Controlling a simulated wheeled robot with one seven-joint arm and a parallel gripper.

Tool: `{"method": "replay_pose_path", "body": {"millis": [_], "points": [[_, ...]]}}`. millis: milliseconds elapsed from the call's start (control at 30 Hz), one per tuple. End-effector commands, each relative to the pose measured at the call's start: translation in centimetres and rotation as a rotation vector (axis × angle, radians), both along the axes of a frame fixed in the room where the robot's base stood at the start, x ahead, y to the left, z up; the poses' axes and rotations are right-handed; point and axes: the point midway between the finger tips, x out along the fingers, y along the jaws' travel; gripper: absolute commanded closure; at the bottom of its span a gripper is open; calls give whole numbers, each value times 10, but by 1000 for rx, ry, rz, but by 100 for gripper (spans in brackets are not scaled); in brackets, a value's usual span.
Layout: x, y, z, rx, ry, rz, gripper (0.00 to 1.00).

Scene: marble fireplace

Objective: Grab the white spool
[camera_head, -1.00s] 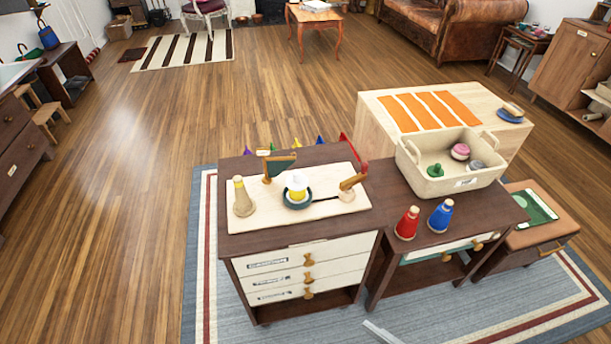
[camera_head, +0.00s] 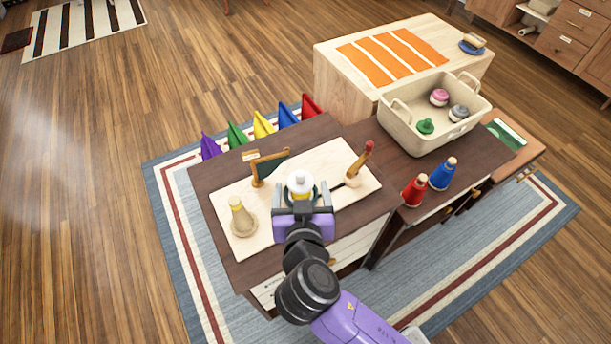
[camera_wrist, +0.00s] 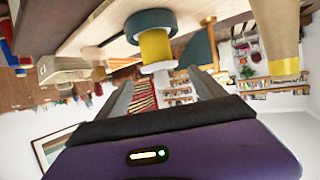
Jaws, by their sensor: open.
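The white spool (camera_head: 300,180) sits at the top of a stack on the pale board (camera_head: 232,190), above a yellow piece and a dark ring. In the wrist view, which looks upside down, the white spool (camera_wrist: 158,67) hangs below the yellow piece (camera_wrist: 155,45) and dark ring (camera_wrist: 150,22). My gripper (camera_head: 302,192) is open and empty at the stack, its fingers pointing toward it. In the wrist view the white spool appears in the gap between the fingertips (camera_wrist: 159,78). Whether a finger touches it I cannot tell.
On the board, a beige cone with a yellow top (camera_head: 242,216) stands left, a small green flag (camera_head: 271,166) behind, and a wooden piece with a red tip (camera_head: 359,163) right. Red (camera_head: 414,190) and blue (camera_head: 442,173) bottles and a cream bin (camera_head: 440,138) stand further right.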

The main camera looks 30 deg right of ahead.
Motion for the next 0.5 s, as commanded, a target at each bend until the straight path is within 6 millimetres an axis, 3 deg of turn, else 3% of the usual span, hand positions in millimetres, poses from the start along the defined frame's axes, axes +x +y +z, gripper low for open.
{"method": "replay_pose_path", "body": {"millis": [500], "points": [[48, -22, -20, 0, -1, -7, 21]]}}
